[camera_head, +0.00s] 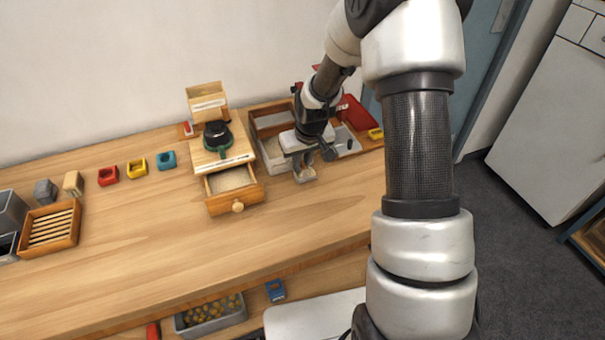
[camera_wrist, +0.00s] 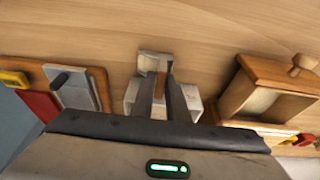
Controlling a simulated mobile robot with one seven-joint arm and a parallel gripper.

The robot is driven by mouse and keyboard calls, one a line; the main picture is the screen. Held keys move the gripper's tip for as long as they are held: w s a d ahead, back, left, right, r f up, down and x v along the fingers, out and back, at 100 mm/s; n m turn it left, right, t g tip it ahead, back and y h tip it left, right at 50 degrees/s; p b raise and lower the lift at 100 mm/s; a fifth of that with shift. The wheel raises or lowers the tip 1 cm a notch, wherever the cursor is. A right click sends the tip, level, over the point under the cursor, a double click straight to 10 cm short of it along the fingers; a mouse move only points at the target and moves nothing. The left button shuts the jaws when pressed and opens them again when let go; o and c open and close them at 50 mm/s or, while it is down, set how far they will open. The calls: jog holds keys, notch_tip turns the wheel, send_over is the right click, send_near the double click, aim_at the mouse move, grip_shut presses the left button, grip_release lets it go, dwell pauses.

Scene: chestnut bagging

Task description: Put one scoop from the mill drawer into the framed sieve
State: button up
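The mill (camera_head: 217,145) stands near the wall with its drawer (camera_head: 222,207) pulled out; pale meal lies inside. In the wrist view the drawer (camera_wrist: 266,76) is at the right. My gripper (camera_head: 304,164) is right of the drawer, above the table. Its fingers (camera_wrist: 159,84) are closed on the brown handle of a small pale scoop (camera_wrist: 156,58). The scoop (camera_head: 306,175) shows below the fingers; its contents are unclear. A wood-framed box (camera_head: 256,142), seemingly the framed sieve, stands between mill and gripper, partly hidden by my arm.
A board with a grey plate (camera_head: 345,138), a red tray (camera_head: 357,114) and a yellow block (camera_head: 375,133) lie to the right. Red (camera_head: 108,177), yellow (camera_head: 138,168) and blue (camera_head: 167,160) holders and a slatted wooden tray (camera_head: 73,221) are left. The front tabletop is clear.

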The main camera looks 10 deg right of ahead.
grip_shut()
jog(key=shift+r+p, duration=1.55)
jog(key=shift+r, duration=0.9)
jog(key=shift+r, duration=0.1)
